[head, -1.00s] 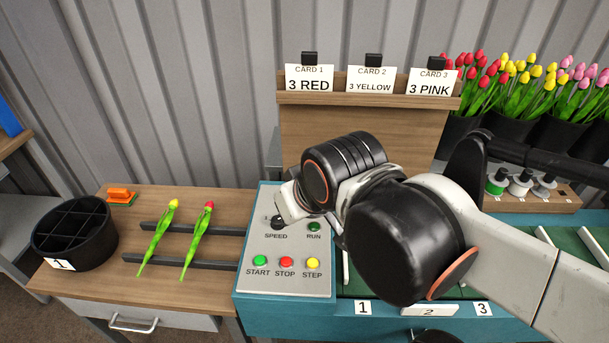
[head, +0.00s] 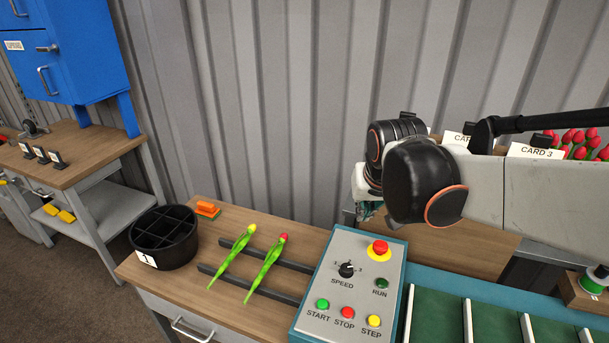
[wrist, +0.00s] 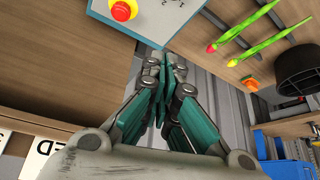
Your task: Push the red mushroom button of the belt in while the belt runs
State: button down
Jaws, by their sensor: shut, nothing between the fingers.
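The red mushroom button (head: 380,247) sits on a yellow base at the top right of the grey control panel (head: 326,290). It also shows in the wrist view (wrist: 122,10), near the top edge. It stands up from its base; whether it is pushed in I cannot tell. The belt (head: 438,318) is dark green with pale dividers, right of the panel. My gripper (wrist: 163,62) is shut and empty, its fingers together, above and behind the panel and apart from the button. In the head view my arm hides most of the gripper.
The panel also has a speed knob (head: 347,269), a dark green RUN lamp (head: 381,283) and START, STOP and STEP buttons. Two tulips (head: 265,268) lie on dark rails to the left. A black divided bucket (head: 163,236) stands beyond them. A wooden card board stands behind my arm.

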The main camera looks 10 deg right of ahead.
jog(key=w+d+f+m+g, duration=0.2)
jog(key=w+d+f+m, duration=0.2)
jog(key=d, duration=0.6)
jog(key=shift+w+f+g+h+p, duration=0.3)
jog(key=shift+w+f, duration=0.3)
jog(key=shift+w, duration=0.2)
jog(key=shift+f, duration=0.1)
jog(key=b, duration=0.5)
send_over(381, 242)
notch_tip(381, 242, down, 12)
jog(key=shift+f+b, duration=0.3)
jog(key=shift+f, duration=0.45)
